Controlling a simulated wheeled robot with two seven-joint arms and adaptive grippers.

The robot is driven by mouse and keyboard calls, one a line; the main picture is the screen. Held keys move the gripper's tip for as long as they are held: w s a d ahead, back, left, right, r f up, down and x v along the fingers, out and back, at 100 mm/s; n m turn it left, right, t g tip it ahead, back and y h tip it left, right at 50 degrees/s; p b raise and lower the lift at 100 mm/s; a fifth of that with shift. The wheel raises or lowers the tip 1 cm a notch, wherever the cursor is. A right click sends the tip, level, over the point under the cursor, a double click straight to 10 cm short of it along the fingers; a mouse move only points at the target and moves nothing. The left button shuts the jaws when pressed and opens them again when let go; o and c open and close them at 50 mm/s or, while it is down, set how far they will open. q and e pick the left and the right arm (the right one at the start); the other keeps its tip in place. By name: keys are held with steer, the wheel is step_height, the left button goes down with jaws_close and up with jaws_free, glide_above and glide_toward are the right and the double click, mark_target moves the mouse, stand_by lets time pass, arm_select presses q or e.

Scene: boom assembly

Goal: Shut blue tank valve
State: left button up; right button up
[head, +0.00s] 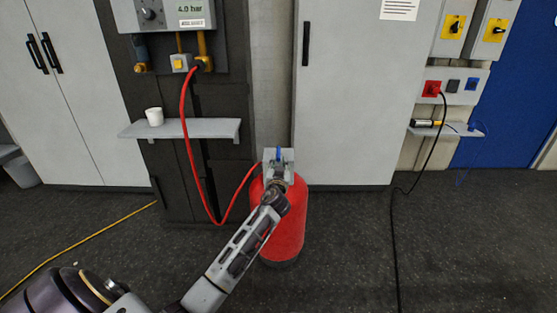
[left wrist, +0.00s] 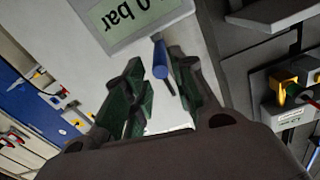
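The red tank (head: 287,232) stands on the floor in front of the wall, with a pale grey plate at its top. Its blue valve handle (head: 278,153) sticks up there and also shows in the left wrist view (left wrist: 160,60). My left gripper (head: 277,174) is at the tank's top, partly hiding the valve. In the left wrist view its two green-padded fingers (left wrist: 157,86) are apart, with the blue handle between and just beyond their tips. I see a gap between the left finger and the handle; contact on the right is unclear. My right gripper is not in view.
A red hose (head: 187,135) runs from the wall panel to the tank. A shelf (head: 210,128) with a white cup (head: 154,116) is at left. A grey cabinet (head: 350,120) stands behind the tank. A black cable (head: 395,220) and yellow cable (head: 75,252) lie on the floor.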

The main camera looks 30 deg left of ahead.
mark_target(279, 154)
arm_select(q)
steer(key=x, duration=0.3)
steer(key=shift+w+a+b, duration=0.15)
steer(key=shift+w+b, duration=0.15)
steer(key=shift+b, duration=0.05)
steer(key=shift+w+a, duration=0.25)
steer(key=shift+w, duration=0.2)
steer(key=shift+w+a, duration=0.15)
steer(key=shift+w, duration=0.05)
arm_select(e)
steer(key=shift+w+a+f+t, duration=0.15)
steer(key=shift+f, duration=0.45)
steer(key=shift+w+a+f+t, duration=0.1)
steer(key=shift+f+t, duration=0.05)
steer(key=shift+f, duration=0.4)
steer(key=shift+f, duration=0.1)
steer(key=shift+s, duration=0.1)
arm_select(q)
steer(key=c, duration=0.5)
jaws_close()
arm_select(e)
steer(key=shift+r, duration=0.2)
